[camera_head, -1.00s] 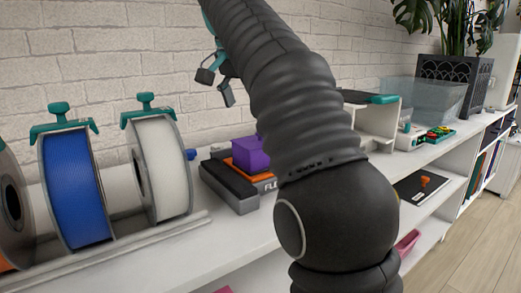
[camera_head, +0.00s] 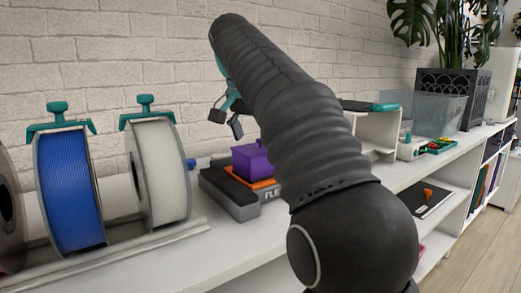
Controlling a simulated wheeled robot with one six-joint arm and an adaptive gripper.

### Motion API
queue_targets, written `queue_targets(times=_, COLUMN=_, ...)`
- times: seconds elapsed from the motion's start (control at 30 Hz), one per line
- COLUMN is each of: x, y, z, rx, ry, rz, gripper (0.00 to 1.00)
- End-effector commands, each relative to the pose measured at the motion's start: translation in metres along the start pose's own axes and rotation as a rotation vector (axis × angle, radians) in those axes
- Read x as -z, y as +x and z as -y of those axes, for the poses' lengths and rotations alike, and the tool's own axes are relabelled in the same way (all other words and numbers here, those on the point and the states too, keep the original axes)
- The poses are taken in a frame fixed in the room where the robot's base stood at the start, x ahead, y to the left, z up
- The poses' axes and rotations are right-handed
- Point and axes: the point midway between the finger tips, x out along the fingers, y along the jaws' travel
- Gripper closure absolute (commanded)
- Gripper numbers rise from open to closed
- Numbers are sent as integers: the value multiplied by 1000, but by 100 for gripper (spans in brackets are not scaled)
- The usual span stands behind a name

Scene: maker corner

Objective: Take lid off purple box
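The purple box (camera_head: 252,161) sits on an orange plate (camera_head: 264,183) on top of a dark grey device (camera_head: 228,190) on the white shelf top. A small knob shows on its upper side, and its right part is hidden behind my arm. My gripper (camera_head: 225,128) hangs above and to the left of the box, in front of the brick wall. Its two dark fingertips are apart with nothing between them. The rest of the gripper is partly hidden behind my arm.
A blue spool (camera_head: 70,190) and a white spool (camera_head: 162,172) with teal holders stand at left. A clear bin (camera_head: 432,108), a plant (camera_head: 452,30) and a small tray of parts (camera_head: 440,146) are at right.

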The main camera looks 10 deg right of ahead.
Motion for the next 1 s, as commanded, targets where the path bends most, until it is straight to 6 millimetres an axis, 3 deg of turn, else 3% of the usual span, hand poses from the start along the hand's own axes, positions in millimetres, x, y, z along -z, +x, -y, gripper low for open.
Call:
queue_targets(times=0.03, x=0, y=0, z=0, rx=0, ry=0, rz=0, gripper=22)
queue_targets(times=0.2, x=0, y=0, z=0, rx=0, ry=0, rz=0, gripper=65)
queue_targets(times=0.37, x=0, y=1, z=0, rx=0, ry=-1, rz=1, gripper=96)
queue_targets(times=0.8, x=-1, y=1, z=2, rx=-4, ry=-3, rz=6, gripper=97)
queue_targets(times=1.0, x=6, y=-15, z=2, rx=-1, ry=-2, rz=3, gripper=97)
